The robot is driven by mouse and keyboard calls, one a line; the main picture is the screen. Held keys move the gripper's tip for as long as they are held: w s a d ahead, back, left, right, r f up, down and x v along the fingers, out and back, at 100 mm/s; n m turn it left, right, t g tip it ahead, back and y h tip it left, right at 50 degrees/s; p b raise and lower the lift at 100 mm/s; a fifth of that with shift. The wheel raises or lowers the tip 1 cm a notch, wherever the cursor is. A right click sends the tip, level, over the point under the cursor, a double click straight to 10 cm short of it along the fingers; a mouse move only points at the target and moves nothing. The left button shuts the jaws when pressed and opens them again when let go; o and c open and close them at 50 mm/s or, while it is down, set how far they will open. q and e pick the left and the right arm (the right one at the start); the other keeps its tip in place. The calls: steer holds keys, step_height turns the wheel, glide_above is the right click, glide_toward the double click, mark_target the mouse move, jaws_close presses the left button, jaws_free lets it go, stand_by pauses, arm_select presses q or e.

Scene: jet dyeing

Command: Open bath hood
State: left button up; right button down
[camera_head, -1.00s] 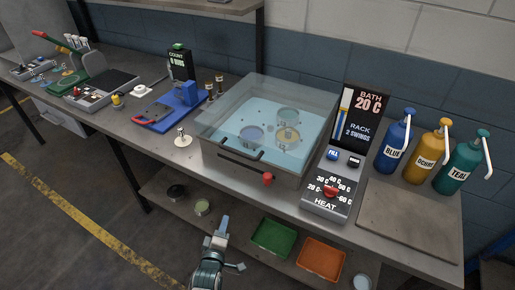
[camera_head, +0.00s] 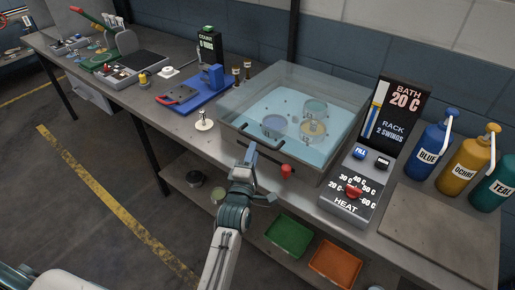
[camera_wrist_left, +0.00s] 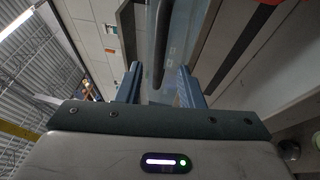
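The bath (camera_head: 300,165) is a grey metal tank of light blue water under a clear, closed hood (camera_head: 335,85). A dark bar handle (camera_head: 266,141) runs along the hood's front edge. My left gripper (camera_head: 250,154) is in front of the handle's left part. In the left wrist view its two blue fingers (camera_wrist_left: 159,88) are apart, and a dark bar (camera_wrist_left: 160,45), which looks like the handle, shows in the gap between them. I cannot tell how deep the bar lies between the fingers. My right gripper is not in view.
A red knob (camera_head: 286,170) sticks out of the bath's front, right of my gripper. A heat control panel (camera_head: 350,190) and blue, ochre and teal bottles stand to the right. A blue stand (camera_head: 205,95) is left. Green and orange trays (camera_head: 288,236) lie on the lower shelf.

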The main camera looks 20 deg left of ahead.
mark_target(257, 140)
arm_select(q)
steer(key=w+b, duration=0.2)
steer(key=w, duration=0.1)
steer(key=w+b, duration=0.1)
steer(key=w, duration=0.1)
steer(key=shift+w+a+r+b, duration=0.2)
steer(key=shift+r+b, duration=0.1)
steer(key=shift+r, duration=0.1)
steer(key=shift+w+r, duration=0.1)
steer(key=shift+r, duration=0.05)
jaws_close()
